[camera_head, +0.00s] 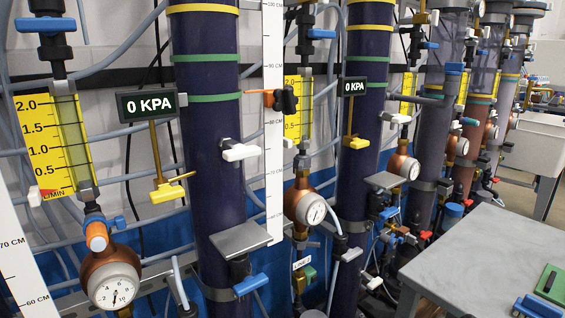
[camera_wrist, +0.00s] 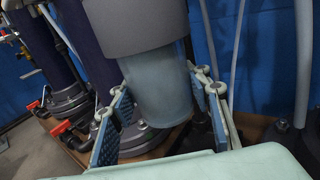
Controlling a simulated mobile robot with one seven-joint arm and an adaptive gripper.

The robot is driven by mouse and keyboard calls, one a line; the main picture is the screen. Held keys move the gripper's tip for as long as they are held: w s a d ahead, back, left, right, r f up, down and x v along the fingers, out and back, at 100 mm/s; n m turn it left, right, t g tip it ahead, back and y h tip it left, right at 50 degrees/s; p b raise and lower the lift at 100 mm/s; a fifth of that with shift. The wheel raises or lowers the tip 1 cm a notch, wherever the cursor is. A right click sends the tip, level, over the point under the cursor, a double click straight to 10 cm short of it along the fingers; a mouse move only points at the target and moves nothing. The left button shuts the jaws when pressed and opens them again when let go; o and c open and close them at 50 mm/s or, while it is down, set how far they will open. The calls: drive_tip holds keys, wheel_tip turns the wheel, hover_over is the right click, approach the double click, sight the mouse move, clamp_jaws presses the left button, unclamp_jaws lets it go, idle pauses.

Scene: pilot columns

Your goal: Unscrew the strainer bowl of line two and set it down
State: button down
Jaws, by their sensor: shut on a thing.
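In the wrist view, a translucent blue-grey strainer bowl (camera_wrist: 155,95) hangs below a wide grey cap (camera_wrist: 135,25). Its top edge meets the cap with no visible gap. My gripper (camera_wrist: 163,110) has one blue ridged pad on each side of the bowl and is shut on it. The bowl's rounded bottom shows between the pads, above the floor. I cannot see the threads. In the head view my gripper is not visible, and I cannot make out the bowl. A small white tag reading LINE (camera_head: 303,262) is there, its number unreadable.
Dark blue columns (camera_head: 207,130) with gauges, valves and hoses stand in a row. A grey table (camera_head: 485,262) is at the lower right, mostly bare, with a green item (camera_head: 551,284) and a blue item (camera_head: 540,308) at its right edge. Red-handled valves (camera_wrist: 62,128) stand low at left.

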drive_tip(key=shift+d+r, duration=0.1)
drive_tip(key=shift+d, duration=0.1)
drive_tip(key=shift+r+t+p, duration=0.1)
drive_tip(key=shift+t+p, duration=0.3)
drive_tip(key=shift+p, duration=0.05)
drive_tip(key=shift+w+m+t+h+p, duration=0.1)
drive_tip(key=shift+m+t+h+p, duration=0.3)
drive_tip(key=shift+m+t+p, duration=0.15)
drive_tip(key=shift+m+t+h+p, duration=0.3)
drive_tip(key=shift+m+t+p, duration=0.25)
drive_tip(key=shift+t+p, duration=0.15)
drive_tip(key=m+t+h+p, duration=0.1)
drive_tip(key=m+t+p, duration=0.1)
drive_tip(key=p, duration=0.1)
drive_tip(key=shift+d+t+h, duration=0.15)
drive_tip(key=shift+t+h, duration=0.1)
drive_tip(key=shift+h, duration=0.15)
drive_tip(key=shift+f+m+t+h, duration=0.2)
drive_tip(key=shift+m+t+h, duration=0.1)
drive_tip(key=shift+r+m+t+h+p, duration=0.15)
drive_tip(key=shift+m+t+h+p, duration=0.3)
drive_tip(key=shift+p, duration=0.5)
drive_tip(key=shift+t+h, duration=0.25)
drive_tip(key=shift+m+t+h+p, duration=0.4)
drive_tip(key=shift+m+h+p, duration=0.15)
drive_tip(key=shift+p, duration=0.15)
